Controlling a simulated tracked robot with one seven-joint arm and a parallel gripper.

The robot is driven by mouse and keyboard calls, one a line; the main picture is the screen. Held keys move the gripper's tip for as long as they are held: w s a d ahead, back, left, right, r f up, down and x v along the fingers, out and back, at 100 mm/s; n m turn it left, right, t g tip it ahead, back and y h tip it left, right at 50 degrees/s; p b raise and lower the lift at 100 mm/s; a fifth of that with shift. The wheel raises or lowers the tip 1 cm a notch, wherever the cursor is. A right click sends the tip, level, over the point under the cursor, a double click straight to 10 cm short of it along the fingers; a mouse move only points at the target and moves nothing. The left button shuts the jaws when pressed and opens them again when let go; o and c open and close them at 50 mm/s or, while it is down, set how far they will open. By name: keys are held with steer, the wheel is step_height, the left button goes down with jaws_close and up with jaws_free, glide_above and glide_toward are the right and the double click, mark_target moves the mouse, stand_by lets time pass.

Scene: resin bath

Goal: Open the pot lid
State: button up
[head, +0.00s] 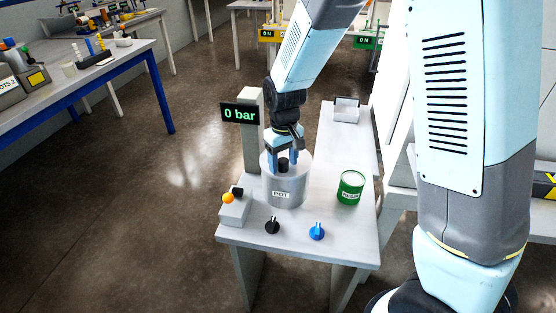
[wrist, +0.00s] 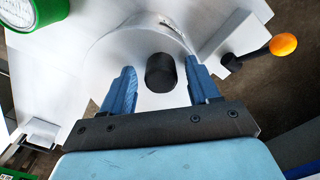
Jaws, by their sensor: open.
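The grey pot (head: 285,190), labelled POT, stands on a light table in the head view. Its lid (head: 302,162) is on top, with a short black knob (head: 283,165) in the middle. In the wrist view the black knob (wrist: 160,72) stands up from the pale lid (wrist: 118,52). My gripper (head: 283,158) is just above the lid, pointing down. In the wrist view my gripper's blue fingers (wrist: 162,78) are open, one on each side of the knob, with a gap on both sides.
A green can (head: 351,188) stands right of the pot. A lever with an orange ball (head: 228,198) is at the left. Black (head: 272,226) and blue (head: 317,231) knobs sit at the table's front. A post carries a display (head: 240,114) reading 0 bar.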

steer(key=shift+c, duration=0.4)
jaws_close()
